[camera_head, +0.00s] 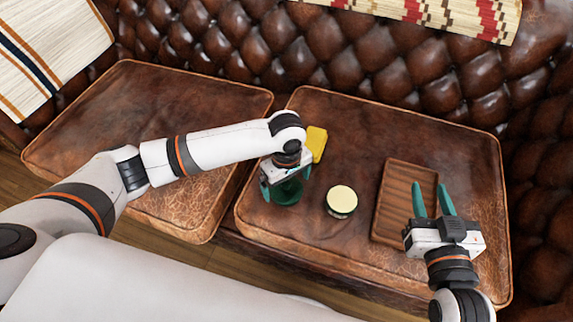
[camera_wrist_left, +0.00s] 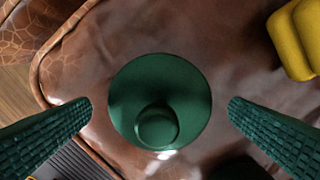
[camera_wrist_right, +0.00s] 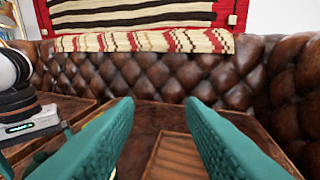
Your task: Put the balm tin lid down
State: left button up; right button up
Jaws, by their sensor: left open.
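The green balm tin lid (camera_wrist_left: 185,90), a round disc with a knob, appears to lie knob up on the leather seat cushion. In the head view the lid (camera_head: 287,194) is partly hidden under my left gripper (camera_head: 285,182). In the left wrist view my left gripper (camera_wrist_left: 160,104) is open, with a finger on each side of the lid and a gap to both. The open balm tin (camera_head: 341,200), green with a cream-coloured top, stands to the right of the lid. My right gripper (camera_head: 433,202) is open and empty over the wooden tray's right side.
A ridged wooden tray (camera_head: 393,190) lies on the right cushion (camera_head: 350,120). A yellow block (camera_head: 317,141) lies just behind my left gripper. The tufted leather backrest (camera_head: 330,45) closes off the back. A gap separates the left cushion (camera_head: 110,120).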

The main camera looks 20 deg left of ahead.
aim_at(287, 182)
pick_arm(q)
notch_tip(287, 182, up, 6)
jog(key=shift+f+p, duration=0.1)
jog(key=shift+p, duration=1.15)
notch_tip(287, 182, up, 5)
jog(key=p, duration=0.2)
jog(key=s+d+f+m+t+h, duration=0.2)
jog(key=s+d+f+m+h, duration=0.1)
jog(key=s+d+m, duration=0.4)
jog(key=s+a+f+m+t+y, duration=0.1)
jog(key=s+a+m, duration=0.4)
jog(key=s+a, duration=0.8)
jog(key=shift+a+f+t+y, duration=0.2)
jog(key=shift+a+t+y, duration=0.1)
jog(key=shift+a+y, duration=0.5)
pick_arm(e)
jog(key=s+d+f+g+h, duration=0.1)
jog(key=s+d+f+g, duration=0.2)
jog(key=s+f+g, duration=0.2)
jog(key=s+d+f+g+h, duration=0.2)
jog(key=s+f+g, duration=0.4)
jog(key=s, duration=0.3)
jog(key=shift+s+d+m+g+h, duration=0.3)
jog(key=shift+d+g, duration=0.1)
jog(key=shift+g, duration=0.4)
pick_arm(q)
jog(key=shift+d, duration=0.2)
